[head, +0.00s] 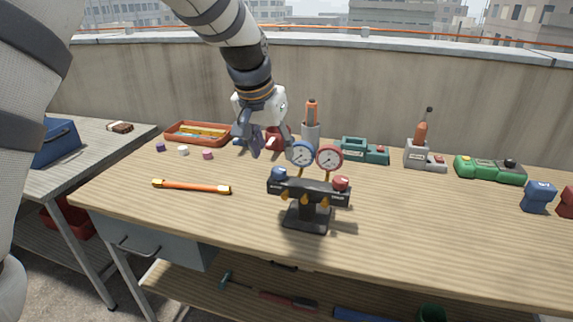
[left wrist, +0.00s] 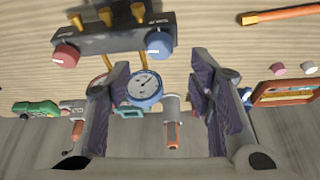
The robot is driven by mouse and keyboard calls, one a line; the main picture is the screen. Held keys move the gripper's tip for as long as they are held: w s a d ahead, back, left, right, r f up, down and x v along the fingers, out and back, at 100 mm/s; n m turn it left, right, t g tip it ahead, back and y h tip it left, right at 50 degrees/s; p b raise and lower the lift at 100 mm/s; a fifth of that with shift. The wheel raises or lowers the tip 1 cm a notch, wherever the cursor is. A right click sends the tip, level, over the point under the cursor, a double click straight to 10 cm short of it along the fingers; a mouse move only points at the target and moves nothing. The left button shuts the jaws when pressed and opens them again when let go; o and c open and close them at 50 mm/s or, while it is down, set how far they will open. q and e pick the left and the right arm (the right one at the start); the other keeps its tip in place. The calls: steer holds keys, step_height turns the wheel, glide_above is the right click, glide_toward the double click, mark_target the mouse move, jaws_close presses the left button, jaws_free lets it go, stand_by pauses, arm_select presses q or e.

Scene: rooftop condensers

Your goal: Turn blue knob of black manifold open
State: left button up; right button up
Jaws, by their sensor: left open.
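The black manifold (head: 318,190) stands upright on its base on the wooden bench. Its blue knob (head: 279,174) is at the left end and its red knob (head: 341,183) at the right end. A blue-rimmed gauge (head: 301,155) and a red-rimmed gauge (head: 329,158) rise above it. My left gripper (head: 262,145) is open and empty, above and slightly left of the blue knob, apart from it. In the left wrist view the blue knob (left wrist: 160,44) and the blue gauge (left wrist: 145,88) show between the spread fingers (left wrist: 160,70). My right gripper is not in view.
An orange-yellow bar (head: 191,187) lies left of the manifold. An orange tray (head: 198,133) and small caps (head: 183,151) are behind it. A teal device (head: 363,151), a grey holder (head: 419,158) and a green device (head: 489,168) line the back.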

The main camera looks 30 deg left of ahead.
mark_target(279, 169)
arm_select(q)
steer(key=x, duration=0.6)
steer(key=shift+w+f+b, duration=0.1)
steer(key=shift+f+b, duration=0.25)
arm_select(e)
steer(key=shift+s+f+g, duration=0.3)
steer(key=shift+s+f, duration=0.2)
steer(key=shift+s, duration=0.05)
arm_select(q)
steer(key=c, duration=1.1)
steer(key=shift+c, duration=0.2)
steer(key=shift+r, duration=0.1)
